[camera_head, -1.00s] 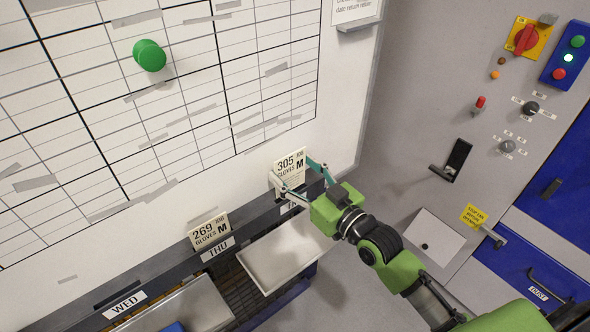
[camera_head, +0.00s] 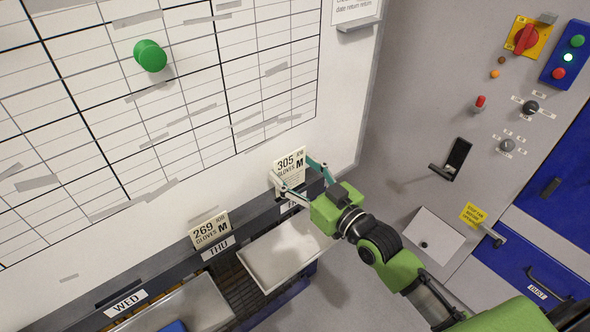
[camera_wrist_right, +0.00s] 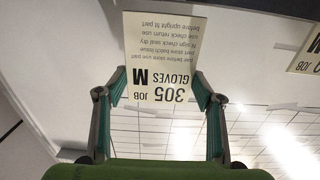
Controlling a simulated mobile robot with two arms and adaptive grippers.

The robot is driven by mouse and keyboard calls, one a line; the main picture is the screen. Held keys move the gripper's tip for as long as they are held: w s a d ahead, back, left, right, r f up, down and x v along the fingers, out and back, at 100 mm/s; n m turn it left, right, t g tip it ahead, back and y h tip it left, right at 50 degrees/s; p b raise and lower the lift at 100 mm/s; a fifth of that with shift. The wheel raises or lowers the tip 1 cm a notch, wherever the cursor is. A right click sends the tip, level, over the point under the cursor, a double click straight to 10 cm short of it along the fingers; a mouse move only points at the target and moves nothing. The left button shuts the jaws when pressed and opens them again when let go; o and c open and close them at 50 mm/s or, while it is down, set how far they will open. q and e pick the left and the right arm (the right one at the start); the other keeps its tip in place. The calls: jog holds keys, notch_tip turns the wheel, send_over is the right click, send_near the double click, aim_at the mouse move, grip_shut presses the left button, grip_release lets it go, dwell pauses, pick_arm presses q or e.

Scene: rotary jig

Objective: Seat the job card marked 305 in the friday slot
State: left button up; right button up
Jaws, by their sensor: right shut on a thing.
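The cream job card marked 305 (camera_head: 288,165) stands nearly upright against the whiteboard, just above the dark rail at the friday label (camera_head: 289,207). That label is partly covered by my gripper. My right gripper (camera_head: 302,178) is shut on the card, one finger at each side edge. In the right wrist view the card (camera_wrist_right: 160,60) is upside down between the teal fingers (camera_wrist_right: 160,95). The friday slot is hidden behind the gripper and card, so I cannot tell whether the card's lower edge is in it. My left gripper is not in view.
A card marked 269 (camera_head: 209,232) stands at the THU label (camera_head: 218,248). The WED label (camera_head: 125,304) is further left. Pale trays (camera_head: 282,252) lie below the rail. A green knob (camera_head: 150,56) sits on the whiteboard. A grey control panel (camera_head: 410,150) is at right.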

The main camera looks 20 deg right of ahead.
aim_at(292, 186)
dwell(0.4)
jog(key=shift+f+b, duration=2)
jog(key=shift+f, duration=1.3)
jog(key=o, duration=1.1)
jog(key=shift+o, duration=0.2)
jog(key=shift+s+d, duration=0.1)
jog(key=shift+s, duration=0.1)
jog(key=v, duration=1.1)
jog(key=shift+s, duration=0.35)
jog(key=shift+d, duration=0.1)
